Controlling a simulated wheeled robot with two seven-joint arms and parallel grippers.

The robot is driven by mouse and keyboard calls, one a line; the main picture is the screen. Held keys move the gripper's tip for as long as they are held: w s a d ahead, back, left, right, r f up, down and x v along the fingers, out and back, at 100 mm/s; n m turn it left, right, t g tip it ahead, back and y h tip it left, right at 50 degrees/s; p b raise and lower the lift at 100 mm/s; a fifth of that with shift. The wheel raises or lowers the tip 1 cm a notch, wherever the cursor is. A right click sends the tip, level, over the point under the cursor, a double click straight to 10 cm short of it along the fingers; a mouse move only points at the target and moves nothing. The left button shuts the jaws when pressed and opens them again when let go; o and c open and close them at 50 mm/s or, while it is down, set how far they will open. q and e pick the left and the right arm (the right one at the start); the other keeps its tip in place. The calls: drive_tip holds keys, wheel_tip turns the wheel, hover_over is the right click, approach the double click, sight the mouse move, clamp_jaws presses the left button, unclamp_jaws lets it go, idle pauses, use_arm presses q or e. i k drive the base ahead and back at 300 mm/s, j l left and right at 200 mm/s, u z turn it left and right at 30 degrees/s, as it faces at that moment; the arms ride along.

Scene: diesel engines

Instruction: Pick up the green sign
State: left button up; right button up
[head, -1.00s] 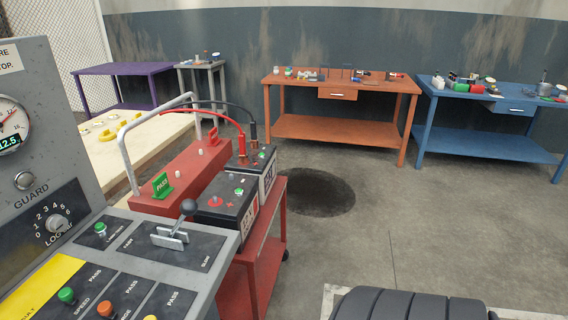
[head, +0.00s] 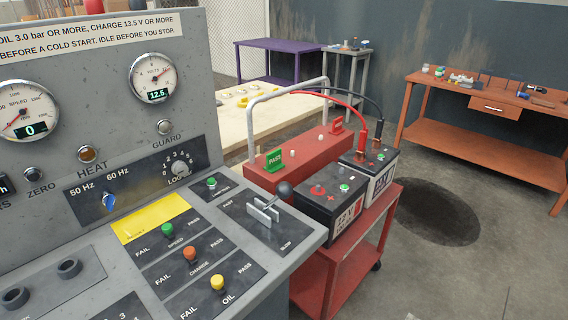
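The green sign (head: 274,160) is a small tilted plate marked PASS. It stands on the red box-shaped top of the red cart (head: 305,158), near its left end, just beyond the control panel. A red sign-like piece (head: 337,125) stands further back on the same red top. Neither of my grippers shows in the head view.
The grey control console (head: 190,225) with gauges, knobs and a lever (head: 272,205) fills the left and front. Two black batteries (head: 335,205) with cables sit on the cart, beside a grey tube handle (head: 250,120). A pale table (head: 235,125) stands behind. Floor at right is open around a dark round patch (head: 425,210).

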sight(273, 159)
drive_tip(key=i+l+u, duration=0.15)
drive_tip(key=l+u, duration=0.25)
drive_tip(key=i+l+u, duration=0.1)
drive_tip(key=l+u, duration=0.25)
drive_tip(key=l, duration=0.2)
drive_tip(key=l+u, duration=0.4)
drive_tip(key=l, duration=0.15)
drive_tip(key=l+u, duration=0.4)
drive_tip(key=k+l, duration=0.05)
drive_tip(key=l, duration=0.05)
